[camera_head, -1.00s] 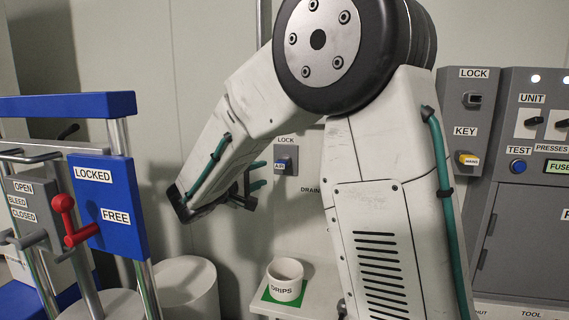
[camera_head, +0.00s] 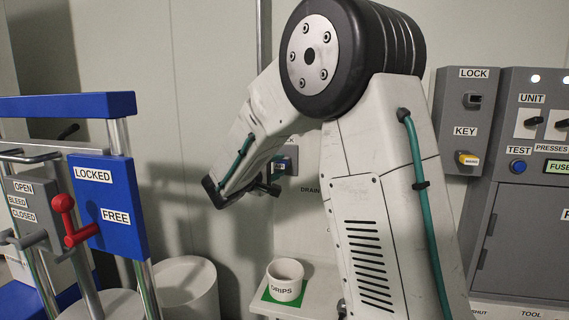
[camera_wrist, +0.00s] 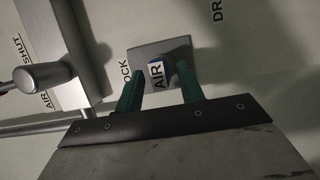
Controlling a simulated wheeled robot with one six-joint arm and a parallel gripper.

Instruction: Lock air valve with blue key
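The blue key (camera_wrist: 158,72) with a white AIR label sits at a grey lock plate (camera_wrist: 179,50) on the wall, under the partly hidden word LOCK. In the head view, the plate (camera_head: 293,156) shows just past my wrist. My gripper (camera_wrist: 160,75) is open, its two teal fingers pointing at the plate, one on each side of the key. Gaps show between both fingers and the key. At left in the wrist view, a grey cylindrical handle (camera_wrist: 45,78) stands by a label reading AIR and SHUT. My arm hides part of the wall in the head view.
A white DRIPS cup (camera_head: 285,281) stands on a green mat on a shelf below the lock. A blue frame with a red lever (camera_head: 70,222) is at left, beside white drums (camera_head: 186,288).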

